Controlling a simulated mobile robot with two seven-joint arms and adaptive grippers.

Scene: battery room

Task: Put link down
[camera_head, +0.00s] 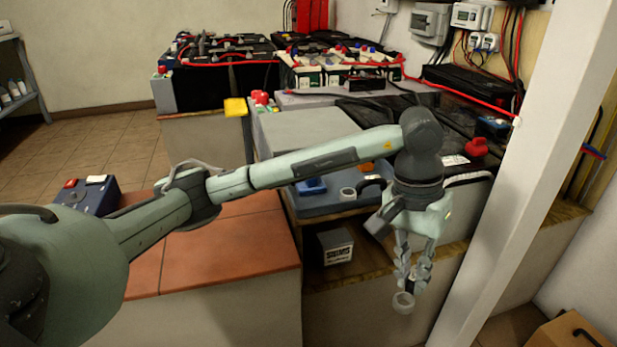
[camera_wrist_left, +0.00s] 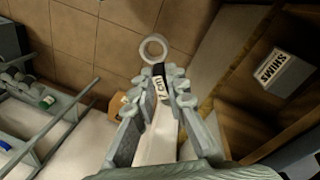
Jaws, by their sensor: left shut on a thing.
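My left gripper (camera_head: 408,283) points down and is shut on the link. The link's pale ring end (camera_head: 403,302) shows just below the fingertips. In the left wrist view the gripper (camera_wrist_left: 158,90) holds the link (camera_wrist_left: 153,48), whose ring sticks out past the fingertips. A dark and white part with a small label lies between the fingers. The rest of the link is hidden by the fingers. The link hangs in the air in front of the wooden shelf edge. My right gripper is not in view.
A box marked SHIMS (camera_head: 335,247) sits in the wooden shelf (camera_head: 375,270). A blue-grey tray (camera_head: 320,205) with a blue item and a pale ring stands above. Batteries and cables fill the back. A white post (camera_head: 535,170) stands close right of the gripper.

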